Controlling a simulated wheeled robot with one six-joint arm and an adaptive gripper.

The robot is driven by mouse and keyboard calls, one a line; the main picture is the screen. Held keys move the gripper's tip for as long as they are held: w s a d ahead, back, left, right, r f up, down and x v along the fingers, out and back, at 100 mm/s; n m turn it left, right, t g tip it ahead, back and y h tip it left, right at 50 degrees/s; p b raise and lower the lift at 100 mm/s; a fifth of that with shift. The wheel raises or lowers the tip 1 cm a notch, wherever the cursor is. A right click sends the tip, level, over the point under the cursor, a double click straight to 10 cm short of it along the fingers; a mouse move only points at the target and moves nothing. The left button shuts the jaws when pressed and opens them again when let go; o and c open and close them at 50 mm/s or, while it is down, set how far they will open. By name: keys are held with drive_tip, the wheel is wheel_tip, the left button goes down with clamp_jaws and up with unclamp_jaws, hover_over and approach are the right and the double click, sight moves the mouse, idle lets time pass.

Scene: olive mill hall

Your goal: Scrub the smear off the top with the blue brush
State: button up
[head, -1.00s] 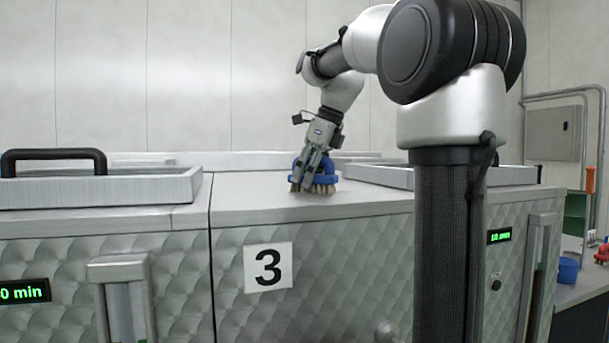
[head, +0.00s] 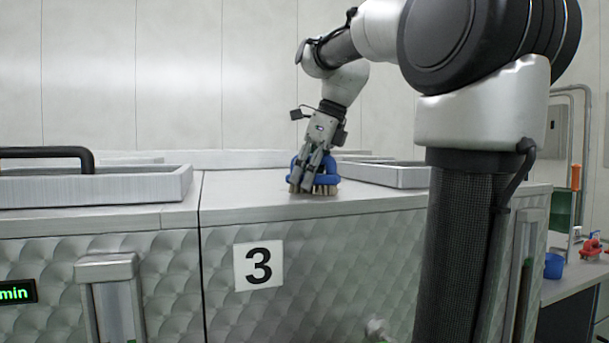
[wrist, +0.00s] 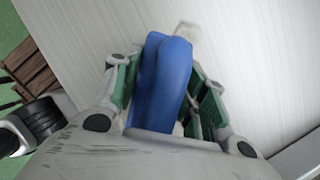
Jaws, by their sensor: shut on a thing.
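The blue brush (head: 326,180) has pale bristles and is on the metal top (head: 240,192) of the machine marked 3, bristles down. My gripper (head: 311,180) is shut on the brush's blue handle. In the wrist view the blue brush (wrist: 165,85) sits between the green-padded fingers of my gripper (wrist: 160,95), with a little of its pale bristles showing beyond it. I cannot make out the smear in either view; the brush and gripper hide part of the top.
A raised lid with a black handle (head: 50,155) stands on the left, and another raised lid (head: 385,173) on the right. A side bench (head: 575,275) at far right holds a blue bucket (head: 554,265) and a red item (head: 590,248). The top left of the brush looks clear.

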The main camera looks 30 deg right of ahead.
sight(330, 174)
drive_tip(key=shift+s+d, duration=0.1)
drive_tip(key=shift+d, duration=0.7)
drive_tip(key=shift+w+d, duration=0.2)
drive_tip(key=shift+w, duration=0.8)
drive_tip(key=shift+w+d, duration=0.2)
drive_tip(key=shift+w, duration=0.8)
drive_tip(key=shift+w+d, duration=0.2)
drive_tip(key=shift+w, duration=0.75)
drive_tip(key=shift+w+d, duration=0.2)
drive_tip(key=shift+w, duration=0.75)
drive_tip(key=shift+s+d+f, duration=0.1)
drive_tip(key=shift+s+d, duration=0.1)
drive_tip(key=shift+d, duration=0.7)
drive_tip(key=shift+s+a, duration=0.25)
drive_tip(key=shift+s, duration=1.05)
drive_tip(key=shift+s+a, duration=0.3)
drive_tip(key=shift+s, duration=1.05)
drive_tip(key=shift+s+a, duration=0.25)
drive_tip(key=shift+s, duration=1.05)
drive_tip(key=shift+s+d, duration=0.2)
drive_tip(key=shift+d, duration=0.75)
drive_tip(key=shift+w+d, duration=0.25)
drive_tip(key=shift+w, duration=1.1)
drive_tip(key=shift+w+d, duration=0.3)
drive_tip(key=shift+w, duration=1)
drive_tip(key=shift+w+d, duration=0.25)
drive_tip(key=shift+w, duration=1.1)
drive_tip(key=shift+r, duration=0.25)
